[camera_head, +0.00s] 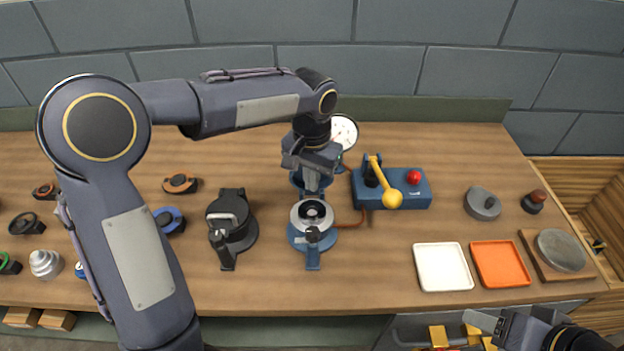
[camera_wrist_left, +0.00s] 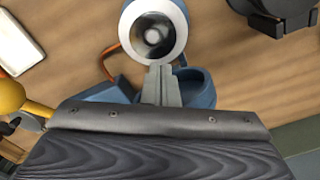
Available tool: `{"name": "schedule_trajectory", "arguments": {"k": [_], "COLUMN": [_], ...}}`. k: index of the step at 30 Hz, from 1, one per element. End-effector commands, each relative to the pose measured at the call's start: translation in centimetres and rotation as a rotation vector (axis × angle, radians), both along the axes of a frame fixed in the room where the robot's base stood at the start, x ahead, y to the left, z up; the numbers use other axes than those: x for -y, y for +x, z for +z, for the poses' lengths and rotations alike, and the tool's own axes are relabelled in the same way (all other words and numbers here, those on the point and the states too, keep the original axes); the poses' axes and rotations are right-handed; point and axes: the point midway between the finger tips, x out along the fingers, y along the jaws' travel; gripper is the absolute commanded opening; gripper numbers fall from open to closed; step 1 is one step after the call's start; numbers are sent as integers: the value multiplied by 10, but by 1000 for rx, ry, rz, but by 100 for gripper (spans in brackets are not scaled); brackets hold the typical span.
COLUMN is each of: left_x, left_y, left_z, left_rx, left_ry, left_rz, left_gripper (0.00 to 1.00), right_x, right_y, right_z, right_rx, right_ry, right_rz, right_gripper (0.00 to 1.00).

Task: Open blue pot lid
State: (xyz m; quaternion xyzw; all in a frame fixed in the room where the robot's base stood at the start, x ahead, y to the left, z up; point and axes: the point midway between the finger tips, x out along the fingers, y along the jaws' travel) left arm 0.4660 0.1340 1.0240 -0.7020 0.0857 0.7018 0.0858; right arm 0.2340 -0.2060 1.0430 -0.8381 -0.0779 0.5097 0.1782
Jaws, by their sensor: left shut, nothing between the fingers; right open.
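The blue pot (camera_head: 312,236) stands mid-table with its pale rim and dark metal inside facing up. It also shows in the left wrist view (camera_wrist_left: 156,32). A blue round part that looks like its lid (camera_head: 297,180) is tipped back behind the pot; in the left wrist view this blue part (camera_wrist_left: 203,88) is beside my fingers. My left gripper (camera_head: 312,187) is shut and empty, pointing down just behind the pot. Whether it touches the blue part I cannot tell. My right gripper (camera_head: 480,325) is open at the bottom right, in front of the table edge.
A dark pot (camera_head: 232,225) with its lid down stands left of the blue pot. A blue control box (camera_head: 410,188) with a yellow-knobbed lever is to the right. A gauge (camera_head: 343,131) stands behind. White (camera_head: 442,267) and orange (camera_head: 500,264) trays lie front right.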

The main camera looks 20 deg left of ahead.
Motion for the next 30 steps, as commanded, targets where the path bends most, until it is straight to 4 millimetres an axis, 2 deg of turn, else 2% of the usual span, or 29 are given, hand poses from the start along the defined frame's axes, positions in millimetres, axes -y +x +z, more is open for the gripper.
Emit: {"name": "schedule_trajectory", "arguments": {"k": [18,30], "left_x": [8,8], "left_y": [-25,-29], "left_z": [56,59], "left_rx": [2,-1], "left_ry": [0,-1], "left_rz": [0,0], "left_gripper": [0,0], "right_x": [0,0], "right_y": [0,0], "right_z": [39,40], "right_rx": [0,0], "right_ry": [0,0], "right_rz": [0,0], "right_gripper": [52,52]}}
